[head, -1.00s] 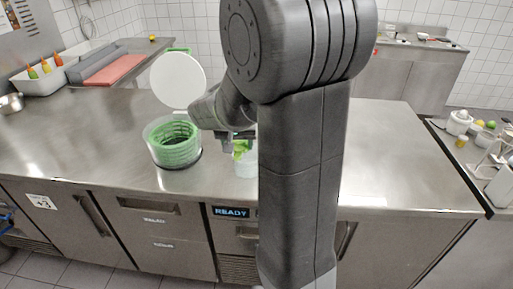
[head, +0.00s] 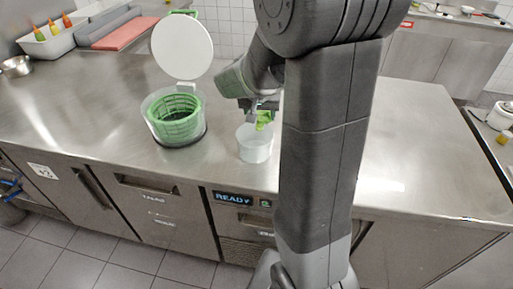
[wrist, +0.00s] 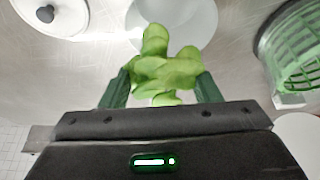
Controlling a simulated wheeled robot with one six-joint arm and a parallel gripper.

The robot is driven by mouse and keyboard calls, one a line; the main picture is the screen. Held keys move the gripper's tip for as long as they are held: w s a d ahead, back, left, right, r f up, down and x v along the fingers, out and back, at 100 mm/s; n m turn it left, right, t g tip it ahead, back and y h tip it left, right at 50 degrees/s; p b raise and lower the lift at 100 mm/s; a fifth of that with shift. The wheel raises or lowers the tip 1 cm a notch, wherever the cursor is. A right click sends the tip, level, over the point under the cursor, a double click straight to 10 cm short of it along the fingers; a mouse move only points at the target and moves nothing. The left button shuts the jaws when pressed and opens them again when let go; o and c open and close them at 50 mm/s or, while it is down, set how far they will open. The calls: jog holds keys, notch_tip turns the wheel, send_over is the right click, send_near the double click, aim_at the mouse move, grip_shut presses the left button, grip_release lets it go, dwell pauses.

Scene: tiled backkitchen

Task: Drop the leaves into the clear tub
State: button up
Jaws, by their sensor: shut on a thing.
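The clear tub (head: 255,148) stands on the steel counter, just right of the salad spinner, and looks empty. My gripper (head: 262,114) is above the tub's far side, partly hidden behind my arm. It is shut on a bunch of green leaves (head: 265,121). In the wrist view the leaves (wrist: 160,72) are squeezed between both fingers of my gripper (wrist: 161,80) and stick out past the tips. The tub (wrist: 190,18) shows beyond them, its rim partly covered by the leaves.
The salad spinner (head: 160,132), with a green basket (head: 178,112) and raised white lid (head: 182,48), stands close left of the tub. A round white lid with a dark knob (wrist: 46,13) lies at the wrist view's upper left. The counter's front left (head: 60,110) is clear.

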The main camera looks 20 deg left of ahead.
jog(key=shift+f, duration=0.75)
jog(key=o, duration=1.1)
jog(key=shift+c, duration=0.2)
jog(key=b+v, duration=0.1)
jog(key=v, duration=1.3)
jog(key=shift+f, duration=0.15)
jog(key=x, duration=1.3)
jog(key=shift+w+f+p, duration=0.25)
jog(key=shift+f+p, duration=0.05)
jog(key=shift+p, duration=0.1)
jog(key=shift+r+p, duration=0.85)
jog(key=shift+r, duration=0.6)
